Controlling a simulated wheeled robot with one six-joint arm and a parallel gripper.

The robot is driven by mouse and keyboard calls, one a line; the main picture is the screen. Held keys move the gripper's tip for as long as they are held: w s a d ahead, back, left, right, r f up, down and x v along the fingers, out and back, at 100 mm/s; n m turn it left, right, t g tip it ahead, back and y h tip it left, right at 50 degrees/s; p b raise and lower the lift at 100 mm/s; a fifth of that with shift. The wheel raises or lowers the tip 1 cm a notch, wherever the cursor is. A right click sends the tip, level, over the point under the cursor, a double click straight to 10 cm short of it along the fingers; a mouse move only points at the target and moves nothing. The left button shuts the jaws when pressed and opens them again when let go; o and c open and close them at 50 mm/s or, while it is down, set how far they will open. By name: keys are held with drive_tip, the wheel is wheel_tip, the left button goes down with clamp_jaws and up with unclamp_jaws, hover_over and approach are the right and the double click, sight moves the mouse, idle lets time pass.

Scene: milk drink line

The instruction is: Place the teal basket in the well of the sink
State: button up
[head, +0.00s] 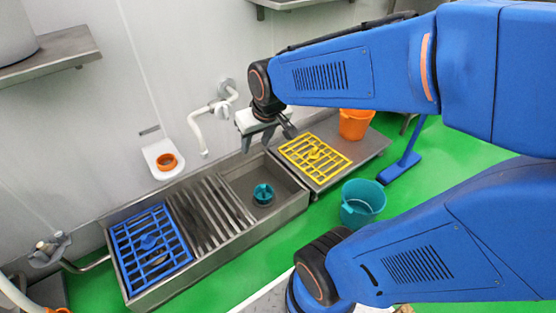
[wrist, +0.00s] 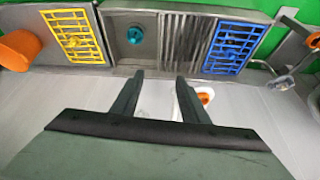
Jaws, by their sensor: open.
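A small round teal basket (head: 263,194) sits down in the sink well (head: 235,178), on its floor. In the wrist view the basket (wrist: 135,35) shows inside the well, apart from my fingers. It looks upright. My gripper (head: 273,141) is open and empty, raised above the back edge of the sink. In the wrist view its two fingers (wrist: 159,76) stand apart with nothing between them.
A blue grid (head: 150,243) lies left of the ribbed drainboard (head: 208,217). A yellow grid (head: 314,157) and orange bucket (head: 355,123) stand on the right shelf. A teal bucket (head: 362,203) stands on the green floor. A white tap (head: 212,112) is on the wall.

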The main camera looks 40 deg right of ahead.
drive_tip(key=s+r, duration=0.2)
drive_tip(key=s, duration=0.4)
drive_tip(key=s+a+r, duration=0.1)
drive_tip(key=s, duration=0.5)
drive_tip(key=shift+s+a+r+n, duration=0.25)
drive_tip(key=shift+s+r+n, duration=0.15)
